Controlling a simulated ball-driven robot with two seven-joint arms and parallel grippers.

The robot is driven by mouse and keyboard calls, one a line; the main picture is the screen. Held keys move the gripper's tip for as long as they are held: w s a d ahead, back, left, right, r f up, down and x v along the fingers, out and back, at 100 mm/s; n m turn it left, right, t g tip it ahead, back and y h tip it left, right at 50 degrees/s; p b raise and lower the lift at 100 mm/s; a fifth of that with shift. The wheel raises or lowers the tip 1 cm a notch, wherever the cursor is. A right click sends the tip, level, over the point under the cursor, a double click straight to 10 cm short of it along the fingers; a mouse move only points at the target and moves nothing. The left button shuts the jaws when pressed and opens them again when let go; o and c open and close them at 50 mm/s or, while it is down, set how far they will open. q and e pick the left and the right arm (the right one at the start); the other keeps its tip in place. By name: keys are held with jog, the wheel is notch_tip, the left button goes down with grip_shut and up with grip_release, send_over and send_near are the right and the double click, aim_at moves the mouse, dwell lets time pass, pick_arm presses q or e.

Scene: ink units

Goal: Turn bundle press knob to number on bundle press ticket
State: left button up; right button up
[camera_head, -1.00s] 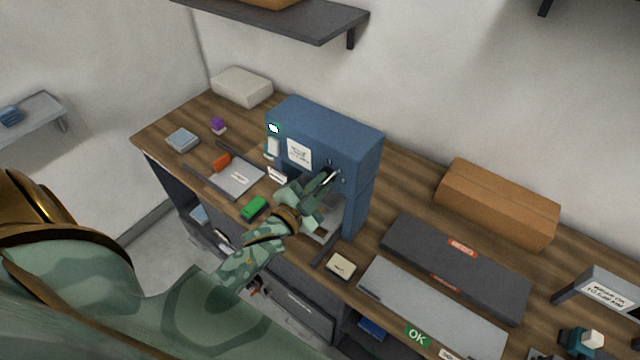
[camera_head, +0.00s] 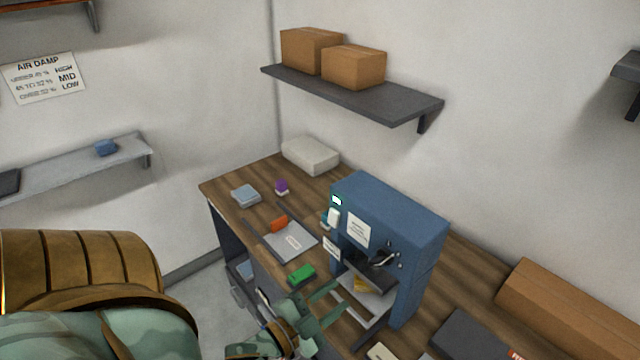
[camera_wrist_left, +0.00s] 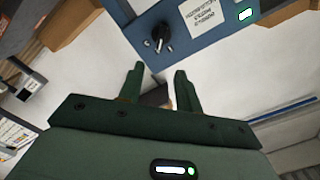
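The blue bundle press (camera_head: 395,215) stands on the wooden bench. Its black knob (camera_head: 382,258) is on the front face, and it also shows in the left wrist view (camera_wrist_left: 160,38) with a pale pointer and small dots around it. A white printed sheet (camera_head: 358,230) is on the press front; its lettering is too small to read. A small white ticket (camera_head: 332,249) stands at the left of the press opening. My left gripper (camera_head: 328,294) is in front of the press, apart from the knob. In the left wrist view its fingers (camera_wrist_left: 158,80) are apart with nothing between them. My right gripper is out of view.
A grey tray (camera_head: 290,240) with an orange block (camera_head: 280,224), a green block (camera_head: 301,273), a purple-topped item (camera_head: 282,187) and a blue stack (camera_head: 245,195) lie left of the press. Brown cartons (camera_head: 354,66) sit on the wall shelf above.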

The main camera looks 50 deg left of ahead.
pick_arm(q)
jog(key=shift+s+a, duration=0.1)
jog(key=shift+s, duration=1.55)
